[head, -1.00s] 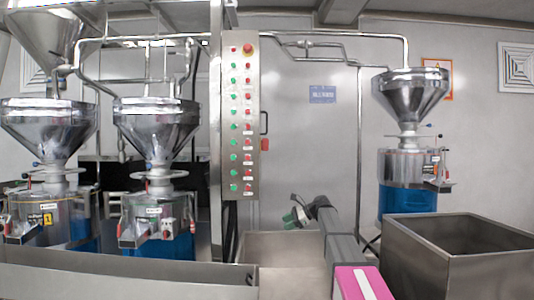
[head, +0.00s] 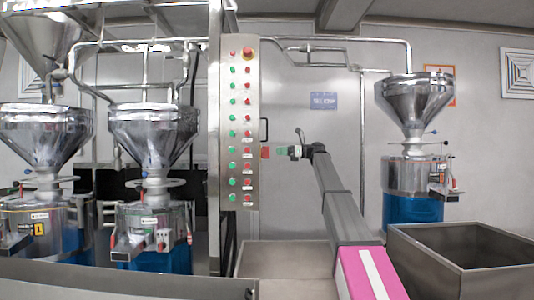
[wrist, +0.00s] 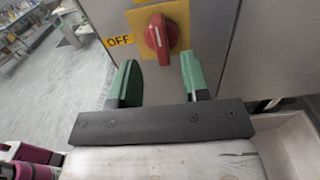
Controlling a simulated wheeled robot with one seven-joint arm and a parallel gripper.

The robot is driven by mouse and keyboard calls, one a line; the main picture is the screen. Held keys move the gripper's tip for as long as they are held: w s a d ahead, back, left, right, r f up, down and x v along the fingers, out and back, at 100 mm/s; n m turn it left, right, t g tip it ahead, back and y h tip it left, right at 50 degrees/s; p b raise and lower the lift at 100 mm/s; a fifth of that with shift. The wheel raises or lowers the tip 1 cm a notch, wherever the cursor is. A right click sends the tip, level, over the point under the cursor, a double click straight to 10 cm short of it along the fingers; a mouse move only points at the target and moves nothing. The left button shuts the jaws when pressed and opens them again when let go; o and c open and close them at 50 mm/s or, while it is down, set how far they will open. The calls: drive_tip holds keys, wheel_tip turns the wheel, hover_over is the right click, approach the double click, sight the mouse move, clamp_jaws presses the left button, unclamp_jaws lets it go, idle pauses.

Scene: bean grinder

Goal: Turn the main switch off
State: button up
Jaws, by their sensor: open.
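The main switch is a red rotary knob (wrist: 167,42) on a yellow plate on the steel cabinet's side, ahead of my gripper in the wrist view. Its grip stands nearly upright in that picture, with a pale mark on it. A yellow OFF label (wrist: 118,40) sits left of it. My gripper (wrist: 160,67) is open, its two green fingers apart and empty, below the knob in the wrist view and roughly to either side of it. In the head view the red switch (head: 265,153) shows edge-on at the cabinet, with my gripper (head: 281,150) just right of it.
The control cabinet (head: 240,130) carries rows of green and red buttons and a red knob on top. Grinders with steel hoppers (head: 413,100) stand left and right. An open steel bin (head: 455,268) is at the lower right.

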sight(267, 151)
drive_tip(key=a, duration=0.6)
drive_tip(key=shift+a, duration=0.25)
clamp_jaws()
